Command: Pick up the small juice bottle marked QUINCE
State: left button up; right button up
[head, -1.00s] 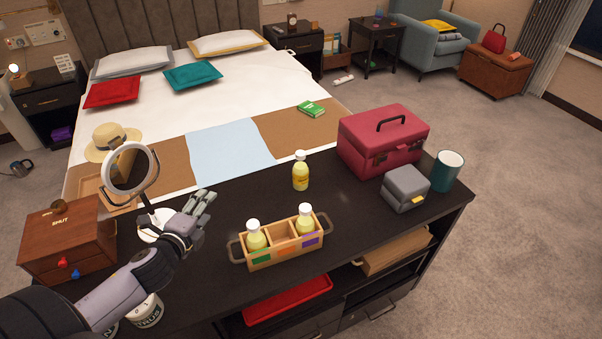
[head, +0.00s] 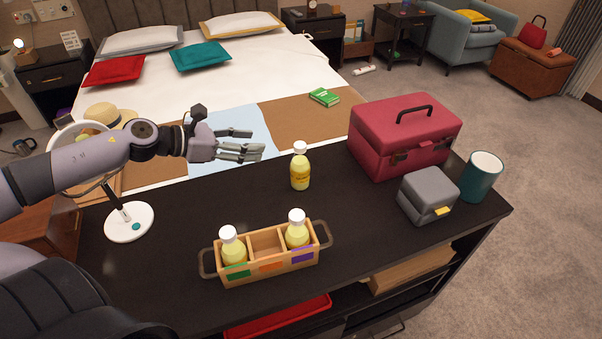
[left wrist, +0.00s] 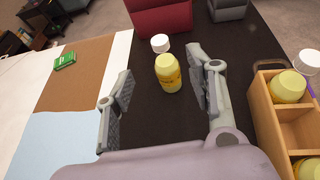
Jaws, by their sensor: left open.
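A small yellow juice bottle (head: 300,170) with a white cap stands upright and alone on the dark counter. Its label is too small to read. My left gripper (head: 252,147) is open and empty, to the left of this bottle and apart from it. In the left wrist view the bottle (left wrist: 168,74) shows ahead between the open fingers (left wrist: 160,95). Two similar bottles, one at the left (head: 232,248) and one at the right (head: 297,232), stand in the outer compartments of a wooden caddy (head: 268,268). The caddy's middle compartment is empty. My right gripper is not in view.
A red case (head: 405,140), a grey box (head: 428,197) and a teal cup (head: 481,178) stand to the right on the counter (head: 370,220). A round mirror's white base (head: 128,222) is at the left, under my left arm. The bed lies behind.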

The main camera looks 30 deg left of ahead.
aim_at(297, 146)
pick_arm(q)
jog(key=x, duration=0.9)
jog(key=shift+w+d+p, duration=0.2)
jog(key=shift+w+p, duration=0.1)
jog(key=shift+w, duration=0.1)
jog(key=shift+w+d+f+p, duration=0.25)
jog(key=shift+w+d+p, duration=0.05)
jog(key=shift+w, duration=0.1)
jog(key=x, duration=0.2)
jog(key=p+x, duration=0.1)
jog(key=x, duration=0.1)
jog(key=shift+f, duration=0.3)
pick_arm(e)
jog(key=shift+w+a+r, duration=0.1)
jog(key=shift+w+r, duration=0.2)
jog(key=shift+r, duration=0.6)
